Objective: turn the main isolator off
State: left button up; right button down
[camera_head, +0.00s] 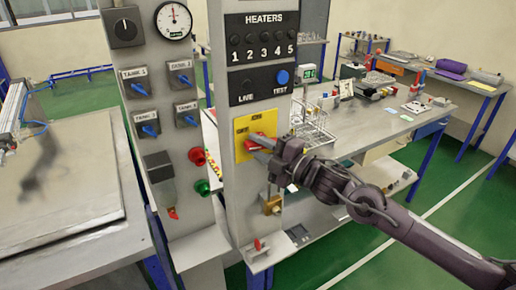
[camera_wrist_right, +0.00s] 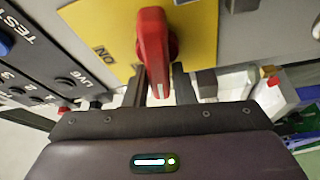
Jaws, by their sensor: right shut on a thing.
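The main isolator is a red rotary handle (camera_head: 257,143) on a yellow plate (camera_head: 242,128) low on the grey panel column. The plate carries OFF and ON lettering. In the right wrist view the red handle (camera_wrist_right: 154,45) points down toward my gripper, with the ON mark to its left on the yellow plate (camera_wrist_right: 105,22). My right gripper (camera_head: 263,150) is at the handle, with its fingers (camera_wrist_right: 160,88) on either side of the handle's end, shut on it. The fingers partly hide the handle in the head view. My left gripper is not in view.
The heaters panel (camera_head: 262,50) with numbered buttons and a blue test button is above. Blue valve levers, a gauge (camera_head: 174,21) and red and green knobs (camera_head: 202,187) are left. A brass padlock (camera_head: 271,205) hangs below. A wire rack (camera_head: 312,122) and workbench stand right.

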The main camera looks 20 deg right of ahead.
aim_at(263, 149)
jog(key=shift+w+d+f+n+g+h+b, duration=0.1)
jog(key=shift+f+n+g+h+b, duration=0.1)
jog(key=shift+n, duration=0.25)
jog(key=shift+d+f+n+g+h+b, duration=0.1)
jog(key=shift+n+g+h+b, duration=0.1)
jog(key=shift+n, duration=0.25)
jog(key=shift+r, duration=0.2)
jog(key=c, duration=1.3)
grip_release()
jog(key=shift+w+d+f, duration=0.15)
jog(key=shift+d, duration=0.2)
jog(key=shift+s+a+n, duration=0.25)
jog(key=shift+n, duration=0.05)
jog(key=shift+s+d+f+b, duration=0.15)
jog(key=shift+s+d+b, duration=0.15)
jog(key=shift+s+d, duration=0.1)
jog(key=shift+s+d+b, duration=0.25)
jog(key=shift+s+b, duration=0.05)
jog(key=shift+s, duration=0.4)
jog(key=shift+b+v, duration=0.3)
jog(key=shift+v, duration=2.2)
